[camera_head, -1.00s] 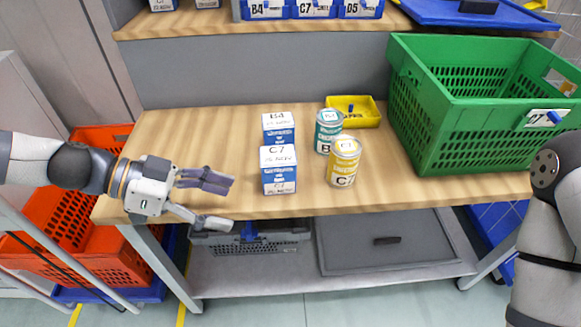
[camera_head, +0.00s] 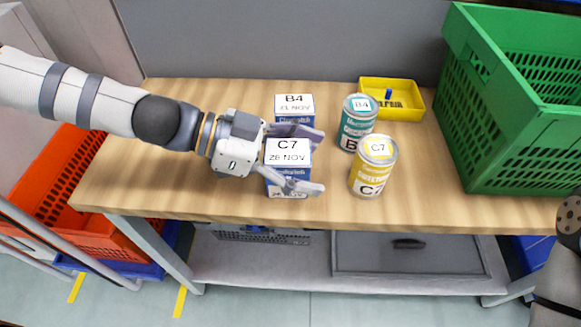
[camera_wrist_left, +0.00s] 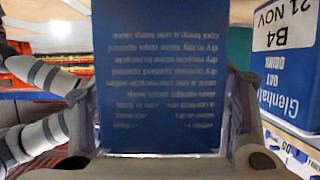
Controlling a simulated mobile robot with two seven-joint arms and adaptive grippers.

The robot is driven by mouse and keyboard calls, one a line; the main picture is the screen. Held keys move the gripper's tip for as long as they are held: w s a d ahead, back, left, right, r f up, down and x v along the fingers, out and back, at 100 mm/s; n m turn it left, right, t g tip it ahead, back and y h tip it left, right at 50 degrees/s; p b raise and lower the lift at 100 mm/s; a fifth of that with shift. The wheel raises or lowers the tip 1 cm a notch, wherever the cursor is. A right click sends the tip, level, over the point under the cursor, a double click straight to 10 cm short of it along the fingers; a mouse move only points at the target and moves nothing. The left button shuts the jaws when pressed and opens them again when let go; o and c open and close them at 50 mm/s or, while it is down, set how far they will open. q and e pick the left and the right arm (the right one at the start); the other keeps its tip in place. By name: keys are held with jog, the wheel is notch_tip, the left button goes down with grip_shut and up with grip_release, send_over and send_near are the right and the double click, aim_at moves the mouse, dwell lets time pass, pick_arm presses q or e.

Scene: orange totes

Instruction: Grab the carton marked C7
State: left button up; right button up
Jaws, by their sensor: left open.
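The C7 carton (camera_head: 288,152), blue with a white top reading C7 26 NOV, stands upright near the front edge of the wooden table. My left gripper (camera_head: 306,160) is open, with one finger on the far side of this carton and one on the near side. In the left wrist view the carton's blue printed face (camera_wrist_left: 158,75) fills the middle between the two fingers. Whether the fingers touch it, I cannot tell. A B4 carton (camera_head: 294,106) stands just behind it and also shows at the right in the left wrist view (camera_wrist_left: 285,60). My right gripper is out of view.
A yellow C7 can (camera_head: 373,167) and a teal B4 can (camera_head: 357,123) stand to the right of the cartons. A yellow bin (camera_head: 405,97) is behind them. A green crate (camera_head: 500,150) is at the right. The table (camera_head: 180,180) is bare in front of the arm.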

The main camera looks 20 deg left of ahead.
pick_arm(q)
jog(key=shift+d+f, duration=0.1)
jog(key=shift+d, duration=0.1)
jog(key=shift+c, duration=0.3)
jog(key=c, duration=1.4)
jog(key=shift+w+r, duration=0.1)
jog(key=shift+r, duration=0.1)
